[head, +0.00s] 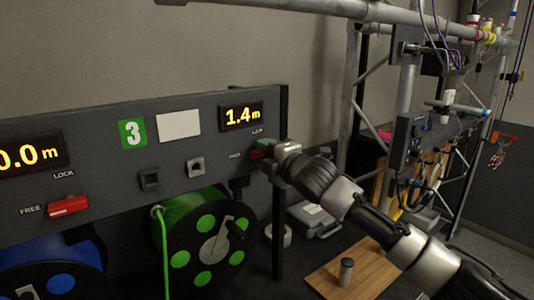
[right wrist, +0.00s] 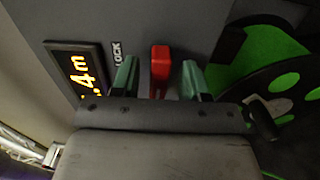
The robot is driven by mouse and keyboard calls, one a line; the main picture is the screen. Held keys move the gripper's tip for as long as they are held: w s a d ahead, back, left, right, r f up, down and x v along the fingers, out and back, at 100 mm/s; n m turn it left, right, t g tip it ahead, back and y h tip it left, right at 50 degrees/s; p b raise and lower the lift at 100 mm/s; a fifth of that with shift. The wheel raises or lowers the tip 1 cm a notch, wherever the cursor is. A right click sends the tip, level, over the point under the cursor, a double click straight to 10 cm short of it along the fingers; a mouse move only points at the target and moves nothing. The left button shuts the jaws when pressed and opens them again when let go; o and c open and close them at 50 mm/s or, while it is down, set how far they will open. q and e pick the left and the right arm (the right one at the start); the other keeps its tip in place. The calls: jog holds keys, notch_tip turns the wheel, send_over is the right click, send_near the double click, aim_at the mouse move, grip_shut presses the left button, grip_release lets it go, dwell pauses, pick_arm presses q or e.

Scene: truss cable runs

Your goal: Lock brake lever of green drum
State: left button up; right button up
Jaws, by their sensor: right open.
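The green drum (head: 205,245) hangs below the grey panel (head: 100,165) in the head view. Part of it also shows in the right wrist view (right wrist: 265,55). Its red brake lever (right wrist: 160,65) stands out between the two green fingertips of my right gripper (right wrist: 158,78). The fingers are open, one on each side of the lever, with a visible gap on both sides. In the head view my right gripper (head: 265,149) is at the panel's right end and hides most of this lever. The LOCK label (right wrist: 118,53) is beside the left finger. My left gripper is out of view.
A 1.4 m display (head: 242,116) is above the lever. Another red lever (head: 68,206) sits above the blue drum (head: 55,275), at FREE. A dark post (head: 279,220) stands close to my right gripper. A wooden board (head: 350,272) lies below my right arm.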

grip_shut()
